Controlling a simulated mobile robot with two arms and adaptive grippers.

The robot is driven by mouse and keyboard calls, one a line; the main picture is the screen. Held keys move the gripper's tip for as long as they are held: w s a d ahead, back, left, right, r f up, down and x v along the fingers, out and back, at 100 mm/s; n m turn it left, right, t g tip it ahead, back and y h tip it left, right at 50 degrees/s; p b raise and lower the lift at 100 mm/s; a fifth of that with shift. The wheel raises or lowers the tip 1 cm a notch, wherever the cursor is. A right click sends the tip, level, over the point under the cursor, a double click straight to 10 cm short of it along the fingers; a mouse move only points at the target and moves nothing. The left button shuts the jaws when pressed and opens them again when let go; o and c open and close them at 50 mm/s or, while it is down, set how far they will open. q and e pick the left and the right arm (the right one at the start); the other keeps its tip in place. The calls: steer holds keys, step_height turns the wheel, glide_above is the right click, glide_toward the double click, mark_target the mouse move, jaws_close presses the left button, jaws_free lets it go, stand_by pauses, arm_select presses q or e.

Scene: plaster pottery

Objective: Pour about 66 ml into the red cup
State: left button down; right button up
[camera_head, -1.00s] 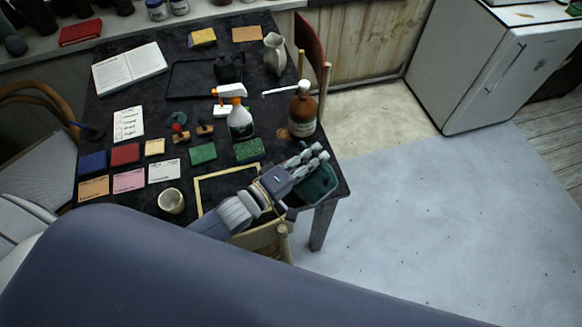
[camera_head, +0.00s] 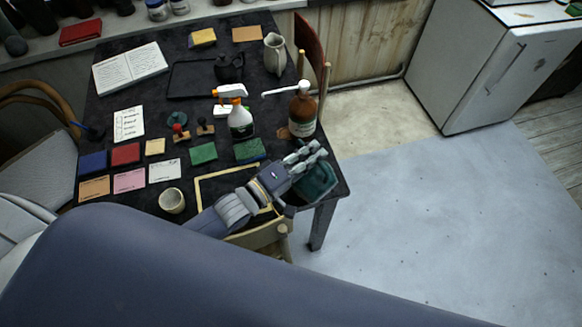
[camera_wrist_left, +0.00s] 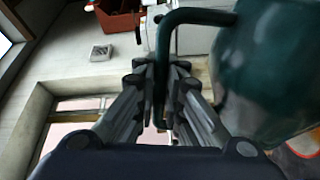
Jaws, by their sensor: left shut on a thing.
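My left gripper (camera_head: 305,158) is shut on the handle of a teal jug (camera_head: 318,181) at the table's near right corner. In the left wrist view the jug (camera_wrist_left: 265,70) fills the right side, its handle between the fingers of the gripper (camera_wrist_left: 165,75). The jug looks tilted in the wrist view; its mouth and contents are hidden. A cream cup (camera_head: 171,200) stands at the table's near edge, left of my arm. I cannot make out a red cup in the head view. My right gripper is not in view.
A brown bottle (camera_head: 302,113) and a spray bottle (camera_head: 241,122) stand behind the gripper. A green sponge (camera_head: 249,150) and a yellow-edged frame (camera_head: 212,187) lie close to my arm. A chair (camera_head: 262,234) is at the near edge. Open floor (camera_head: 440,220) lies right.

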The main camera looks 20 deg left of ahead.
mark_target(332, 183)
arm_select(q)
steer(key=shift+w+a+r+n, duration=0.2)
steer(key=shift+a+r+n, duration=0.1)
stand_by(0.9)
steer(key=d, duration=0.1)
steer(key=s+d+f+m+b, duration=0.1)
steer(key=s+d+m+b, duration=0.1)
steer(key=shift+s+d+f, duration=0.15)
steer(key=shift+d+f, duration=0.15)
steer(key=shift+f, duration=0.1)
steer(key=shift+d+m, duration=0.15)
steer(key=shift+m, duration=0.15)
steer(key=shift+s+d+f+m+b, duration=0.45)
steer(key=shift+d+f+m, duration=0.2)
steer(key=shift+f+m, duration=0.1)
steer(key=shift+s+d+f+m+b, duration=0.3)
steer(key=shift+s+d+f+m, duration=0.1)
steer(key=shift+d+f+m, duration=0.3)
steer(key=shift+s+f+m, duration=0.1)
steer(key=shift+m, duration=0.15)
